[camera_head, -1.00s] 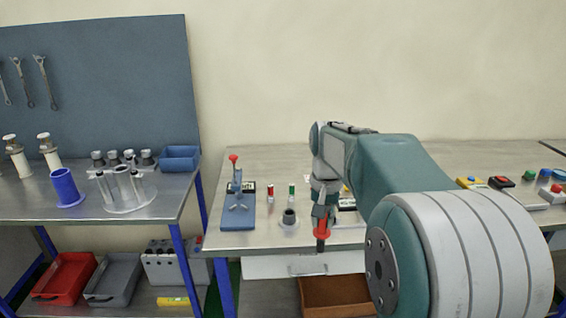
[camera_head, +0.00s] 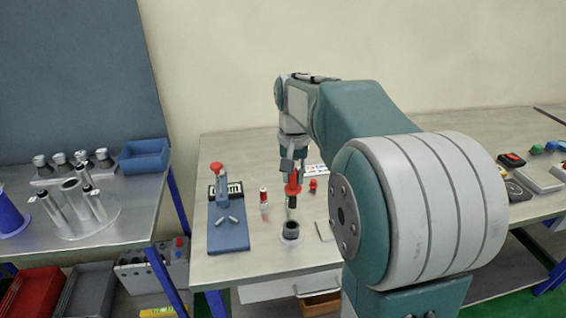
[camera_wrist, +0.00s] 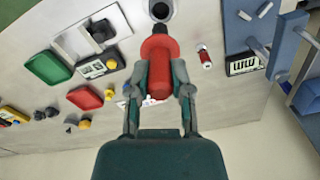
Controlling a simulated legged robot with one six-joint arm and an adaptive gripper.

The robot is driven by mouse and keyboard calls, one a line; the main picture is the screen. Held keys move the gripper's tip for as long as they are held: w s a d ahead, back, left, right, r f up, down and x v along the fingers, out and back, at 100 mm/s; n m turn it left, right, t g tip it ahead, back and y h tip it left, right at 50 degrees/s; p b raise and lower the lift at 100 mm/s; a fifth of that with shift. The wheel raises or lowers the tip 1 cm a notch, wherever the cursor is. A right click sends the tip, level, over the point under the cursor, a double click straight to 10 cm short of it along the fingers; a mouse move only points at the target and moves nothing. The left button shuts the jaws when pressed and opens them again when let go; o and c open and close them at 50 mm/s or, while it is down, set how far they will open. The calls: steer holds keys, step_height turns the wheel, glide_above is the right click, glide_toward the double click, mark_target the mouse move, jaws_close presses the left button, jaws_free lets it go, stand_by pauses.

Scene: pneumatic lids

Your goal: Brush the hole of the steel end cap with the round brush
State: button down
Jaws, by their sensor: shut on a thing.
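The round brush (camera_head: 293,187) has a red handle and a dark lower end that points down. My gripper (camera_head: 293,172) is shut on the red handle, which also shows between the fingers in the wrist view (camera_wrist: 158,66). The steel end cap (camera_head: 291,236) stands on the workbench with its dark round hole facing up. The brush hangs upright just above the cap, with a small apparent gap.
A blue fixture with a red-knobbed lever (camera_head: 228,220) stands left of the cap. A small red-and-white bottle (camera_head: 264,196) is between them. A left table holds a stand of metal cylinders (camera_head: 83,212) and a blue bin (camera_head: 144,156). Bare bench surface lies around the cap.

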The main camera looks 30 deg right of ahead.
mark_target(292, 189)
steer(key=shift+a+f, duration=0.25)
steer(key=shift+f, duration=1.05)
steer(key=shift+d+f, duration=0.15)
steer(key=shift+f, duration=1.2)
steer(key=shift+s+f, duration=0.1)
steer(key=shift+f, duration=0.1)
steer(key=shift+f, duration=0.45)
